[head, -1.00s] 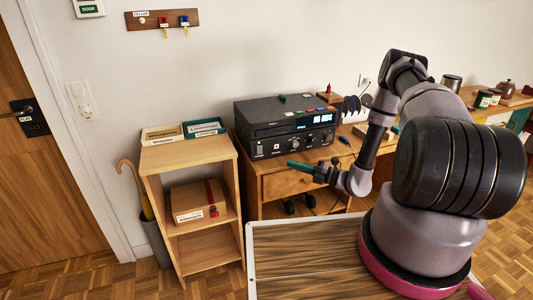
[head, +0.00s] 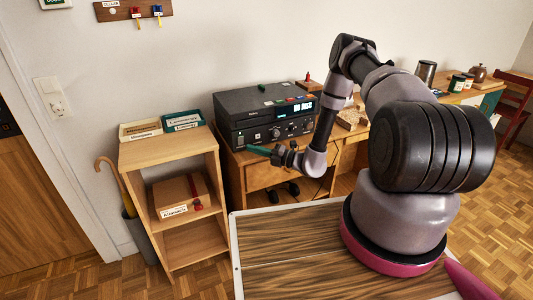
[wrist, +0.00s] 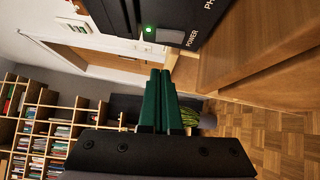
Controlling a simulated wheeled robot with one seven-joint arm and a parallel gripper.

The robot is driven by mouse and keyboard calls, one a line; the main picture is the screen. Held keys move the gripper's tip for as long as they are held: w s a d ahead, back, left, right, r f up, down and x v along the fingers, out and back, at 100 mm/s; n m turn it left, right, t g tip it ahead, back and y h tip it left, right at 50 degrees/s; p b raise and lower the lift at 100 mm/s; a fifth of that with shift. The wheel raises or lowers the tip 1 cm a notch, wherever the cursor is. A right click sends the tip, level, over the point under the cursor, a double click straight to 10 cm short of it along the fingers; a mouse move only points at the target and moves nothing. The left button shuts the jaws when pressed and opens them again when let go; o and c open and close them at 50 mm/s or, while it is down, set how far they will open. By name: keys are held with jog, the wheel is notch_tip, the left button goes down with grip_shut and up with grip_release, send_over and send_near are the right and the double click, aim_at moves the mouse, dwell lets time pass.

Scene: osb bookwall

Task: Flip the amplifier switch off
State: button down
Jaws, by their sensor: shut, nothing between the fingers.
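My gripper (head: 250,149) has green fingers, shut and empty, in front of the amplifier's lower left front. In the wrist view the fingertips (wrist: 160,72) are just below the POWER area, apparently apart from it.
A low wooden shelf (head: 168,149) with labelled trays on top and a brown box (head: 181,195) inside stands left of the desk. The desk's drawer front (head: 265,177) lies below my gripper. A wall switch (head: 52,97) and a key rack (head: 133,10) are on the wall.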

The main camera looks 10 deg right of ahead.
aim_at(240, 138)
jog(key=shift+w+a+r, duration=0.1)
jog(key=shift+w+a, duration=0.2)
jog(key=shift+w, duration=0.4)
jog(key=shift+w+a+r, duration=0.1)
jog(key=shift+w+a, duration=0.2)
jog(key=shift+w, duration=0.45)
jog(key=shift+w+a+r, duration=0.1)
jog(key=shift+w+a, duration=0.2)
jog(key=shift+w, duration=0.4)
jog(key=shift+w+a+r, duration=0.1)
jog(key=shift+w+r, duration=0.05)
jog(key=shift+w, duration=0.2)
